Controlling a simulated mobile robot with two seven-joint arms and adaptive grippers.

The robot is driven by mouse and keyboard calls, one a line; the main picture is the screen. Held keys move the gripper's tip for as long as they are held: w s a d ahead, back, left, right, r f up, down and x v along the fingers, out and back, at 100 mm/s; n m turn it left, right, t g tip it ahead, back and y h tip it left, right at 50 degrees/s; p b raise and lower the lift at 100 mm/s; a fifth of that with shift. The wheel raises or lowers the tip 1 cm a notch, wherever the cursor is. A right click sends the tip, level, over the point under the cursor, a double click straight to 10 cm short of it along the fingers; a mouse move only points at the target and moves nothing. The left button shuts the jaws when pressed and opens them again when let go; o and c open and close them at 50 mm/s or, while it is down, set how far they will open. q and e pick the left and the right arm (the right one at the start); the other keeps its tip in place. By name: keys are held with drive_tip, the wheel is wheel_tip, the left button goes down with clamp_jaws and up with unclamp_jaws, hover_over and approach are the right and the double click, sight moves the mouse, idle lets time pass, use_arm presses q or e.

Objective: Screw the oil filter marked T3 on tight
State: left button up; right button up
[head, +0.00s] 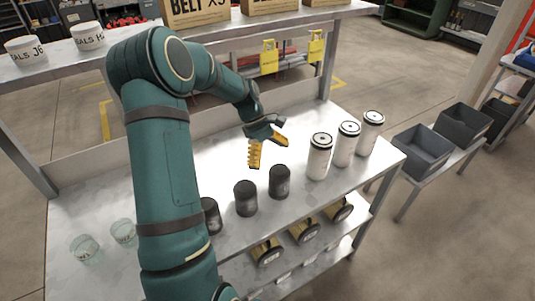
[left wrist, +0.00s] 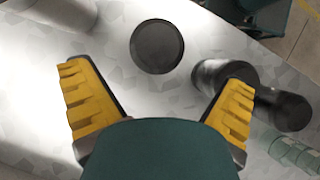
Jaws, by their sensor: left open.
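Three black canisters stand upright in a row on the metal bench: a near one (head: 210,215), a middle one (head: 245,198) and a far one (head: 279,181). They look like oil filters, but I cannot read a T3 mark on any. My left gripper (head: 264,150) is open and empty above the bench, behind the far black canister. In the left wrist view, a round black top (left wrist: 157,46) shows beyond the open yellow fingers (left wrist: 157,78), with two more black canisters to the right. No thread or filter seat can be made out. My right gripper is out of view.
Several white canisters with dark tops (head: 319,157) stand right of the black ones. Clear jars (head: 86,249) are at the bench's left. Brass-coloured cylinders (head: 267,252) lie on the lower shelf. Grey bins (head: 422,149) stand at the right. A raised shelf with boxes runs behind.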

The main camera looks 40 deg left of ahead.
sight(281, 171)
use_arm(q)
drive_tip(key=shift+b+x, duration=0.5)
drive_tip(key=shift+x, duration=0.4)
drive_tip(key=shift+b+x, duration=0.8)
drive_tip(key=shift+x, duration=1.25)
drive_tip(key=c, duration=1.3)
drive_tip(key=shift+r, duration=0.1)
drive_tip(key=shift+r+p, duration=1.85)
drive_tip(key=shift+r, duration=0.1)
